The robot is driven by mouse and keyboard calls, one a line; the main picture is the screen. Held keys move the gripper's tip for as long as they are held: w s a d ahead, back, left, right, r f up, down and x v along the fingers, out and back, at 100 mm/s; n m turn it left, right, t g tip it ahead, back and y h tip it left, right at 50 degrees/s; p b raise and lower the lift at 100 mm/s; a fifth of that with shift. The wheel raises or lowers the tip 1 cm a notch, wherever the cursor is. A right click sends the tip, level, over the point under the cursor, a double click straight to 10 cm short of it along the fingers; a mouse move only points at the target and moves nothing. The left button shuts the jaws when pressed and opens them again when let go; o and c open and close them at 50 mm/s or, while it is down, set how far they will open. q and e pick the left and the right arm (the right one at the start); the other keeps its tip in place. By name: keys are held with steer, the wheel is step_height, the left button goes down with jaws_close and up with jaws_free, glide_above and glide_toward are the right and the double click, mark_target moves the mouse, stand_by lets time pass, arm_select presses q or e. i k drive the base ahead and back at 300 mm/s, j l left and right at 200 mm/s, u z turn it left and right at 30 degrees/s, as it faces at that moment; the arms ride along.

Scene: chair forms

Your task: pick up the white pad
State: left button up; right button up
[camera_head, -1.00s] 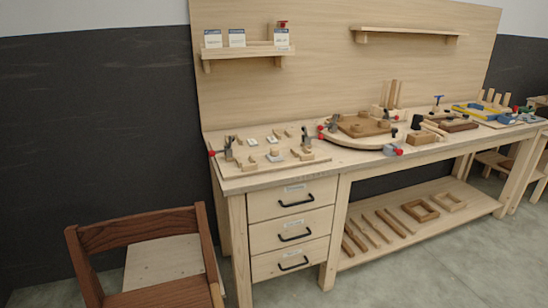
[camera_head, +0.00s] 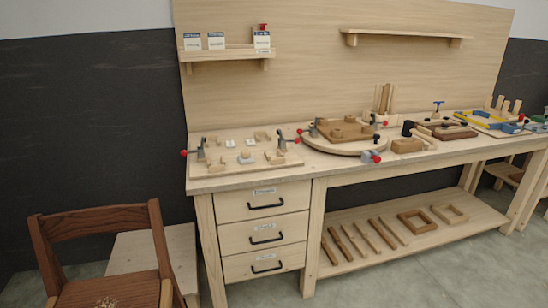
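Several small white pieces lie on a wooden fixture board (camera_head: 222,164) at the left end of the workbench. Two flat white pieces, one left (camera_head: 230,143) and one right (camera_head: 249,142), sit near the middle of the board. A third whitish piece (camera_head: 246,156) sits nearer the front edge. They are too small for me to tell which is the white pad. Neither of my grippers is in view.
The workbench (camera_head: 320,170) has drawers (camera_head: 265,205) at its left and a low shelf (camera_head: 345,260) holding wood strips. Toggle clamps (camera_head: 201,150) stand on the fixture. A brown chair (camera_head: 100,222) and pale wooden box (camera_head: 182,240) stand at left. Grey floor is open at right front.

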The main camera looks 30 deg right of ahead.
mark_target(245, 158)
steer(key=i+l, duration=0.1)
steer(key=l, duration=0.35)
steer(key=i+l, duration=0.15)
steer(key=l, duration=0.3)
steer(key=i+l, duration=0.1)
steer(key=l, duration=0.3)
steer(key=i+l, duration=0.1)
steer(key=l, duration=0.35)
